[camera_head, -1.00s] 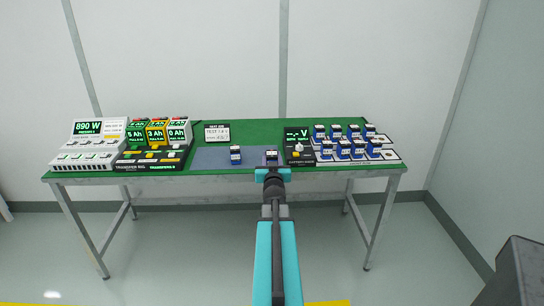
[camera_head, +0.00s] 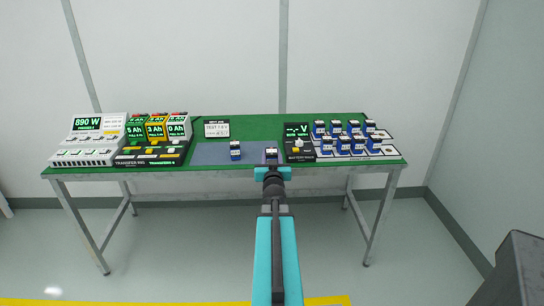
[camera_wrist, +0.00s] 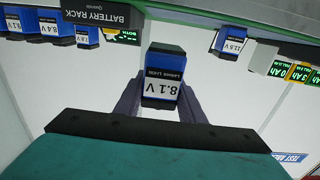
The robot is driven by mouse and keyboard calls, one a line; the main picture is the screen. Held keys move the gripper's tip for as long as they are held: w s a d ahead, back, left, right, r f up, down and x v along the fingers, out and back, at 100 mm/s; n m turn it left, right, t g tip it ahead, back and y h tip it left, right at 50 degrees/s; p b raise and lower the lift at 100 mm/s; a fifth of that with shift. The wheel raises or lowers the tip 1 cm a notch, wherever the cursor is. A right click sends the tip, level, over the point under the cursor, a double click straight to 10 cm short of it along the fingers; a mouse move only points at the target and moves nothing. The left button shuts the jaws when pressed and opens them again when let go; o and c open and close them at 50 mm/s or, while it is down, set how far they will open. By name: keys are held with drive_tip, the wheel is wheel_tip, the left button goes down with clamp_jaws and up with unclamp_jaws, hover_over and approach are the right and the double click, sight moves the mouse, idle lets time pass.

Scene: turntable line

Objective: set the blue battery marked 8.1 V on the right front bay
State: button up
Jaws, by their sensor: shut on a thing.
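The blue battery marked 8.1 V (camera_wrist: 163,90), with a dark top and a white label, is between the jaws of my gripper in the wrist view, where everything appears upside down. In the head view this battery (camera_head: 271,153) shows at the table's front edge. My gripper (camera_head: 272,172) is shut on it, with a finger on each side. Whether the battery touches the table is unclear. The battery rack (camera_head: 391,151) stands at the right with several blue batteries on it and a bare white area at its right front. I cannot tell for certain which spot is the right front bay.
Another blue battery (camera_head: 235,150) stands on the grey-blue mat (camera_head: 208,157). A black tester (camera_head: 298,152) with a knob stands between mat and rack. A transfer rig (camera_head: 150,155) and a white power unit (camera_head: 85,155) stand at the left. The green back strip is mostly clear.

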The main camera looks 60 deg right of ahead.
drive_tip(key=w+a+r+n+t+y, duration=0.2)
drive_tip(key=w+a+r, duration=0.1)
drive_tip(key=w+a, duration=0.6)
drive_tip(key=w+a+r+n+t+y, duration=0.1)
drive_tip(key=w+a+r+t+y, duration=0.15)
drive_tip(key=w+a, duration=0.7)
drive_tip(key=w+a+r+n+t+y, duration=0.15)
drive_tip(key=w+a+r, duration=0.25)
drive_tip(key=w+a, duration=0.5)
drive_tip(key=w+a+r+n+y, duration=0.2)
drive_tip(key=a+y, duration=0.1)
drive_tip(key=a, duration=1)
drive_tip(key=w+a+r+n+t+y, duration=0.1)
drive_tip(key=w+a+r+n+y, duration=0.1)
drive_tip(key=a, duration=1.1)
drive_tip(key=w+a+r+n+y, duration=0.2)
drive_tip(key=w+a+r+y, duration=0.1)
drive_tip(key=a, duration=1)
drive_tip(key=shift+w+r+t+y, duration=0.3)
drive_tip(key=shift+r+y, duration=0.1)
drive_tip(key=shift+r, duration=0.25)
drive_tip(key=shift+a+n, duration=0.1)
drive_tip(key=shift+n, duration=0.15)
